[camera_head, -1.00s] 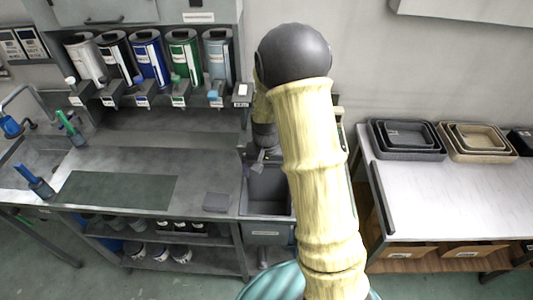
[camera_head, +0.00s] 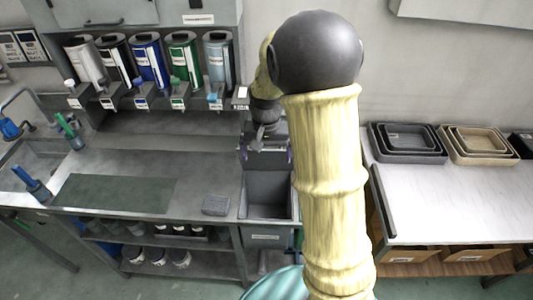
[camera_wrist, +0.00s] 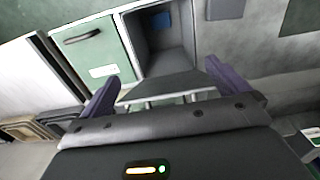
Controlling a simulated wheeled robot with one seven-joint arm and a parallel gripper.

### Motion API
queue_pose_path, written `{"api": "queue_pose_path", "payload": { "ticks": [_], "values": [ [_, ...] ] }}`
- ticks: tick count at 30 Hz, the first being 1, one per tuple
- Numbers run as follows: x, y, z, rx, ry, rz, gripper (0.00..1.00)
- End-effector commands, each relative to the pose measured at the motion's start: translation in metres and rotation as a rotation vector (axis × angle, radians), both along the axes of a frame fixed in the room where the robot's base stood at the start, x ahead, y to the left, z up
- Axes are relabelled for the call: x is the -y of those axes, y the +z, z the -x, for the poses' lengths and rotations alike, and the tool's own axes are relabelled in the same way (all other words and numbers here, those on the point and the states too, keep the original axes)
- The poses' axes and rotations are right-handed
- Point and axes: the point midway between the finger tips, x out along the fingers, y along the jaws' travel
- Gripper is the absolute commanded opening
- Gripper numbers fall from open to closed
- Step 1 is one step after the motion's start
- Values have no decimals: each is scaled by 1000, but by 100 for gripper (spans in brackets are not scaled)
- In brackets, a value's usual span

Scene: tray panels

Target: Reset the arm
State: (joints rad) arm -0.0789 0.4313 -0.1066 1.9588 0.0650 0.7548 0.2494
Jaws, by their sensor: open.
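My yellow arm with a dark rounded joint (camera_head: 318,52) stands in the middle of the head view and hides part of the wall and worktop behind it. My gripper (camera_head: 266,153) hangs beyond it, above the grey open bin (camera_head: 268,208) at the worktop's right end. In the wrist view the two purple fingers of my gripper (camera_wrist: 164,88) are spread wide. Nothing shows between them as held. Past the fingers, an open grey compartment (camera_wrist: 160,48) with a blue patch inside is visible.
The worktop (camera_head: 140,160) at left carries a dark green mat (camera_head: 118,191) and a grey block (camera_head: 215,205). Several coloured dispensers (camera_head: 148,58) line the wall above. A white table (camera_head: 450,195) at right bears nested trays (camera_head: 408,156) along its back.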

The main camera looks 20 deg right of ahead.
Motion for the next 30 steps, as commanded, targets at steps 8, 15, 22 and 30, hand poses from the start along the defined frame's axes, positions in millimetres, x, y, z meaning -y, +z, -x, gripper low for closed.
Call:
{"api": "queue_pose_path", "payload": {
  "ticks": [8,15,22,30],
  "values": [
    [0,0,0,0,0,0,100],
    [0,0,0,0,0,0,100],
    [0,6,17,27,32,-3,100],
    [-1,19,95,146,191,10,100]
  ]
}}
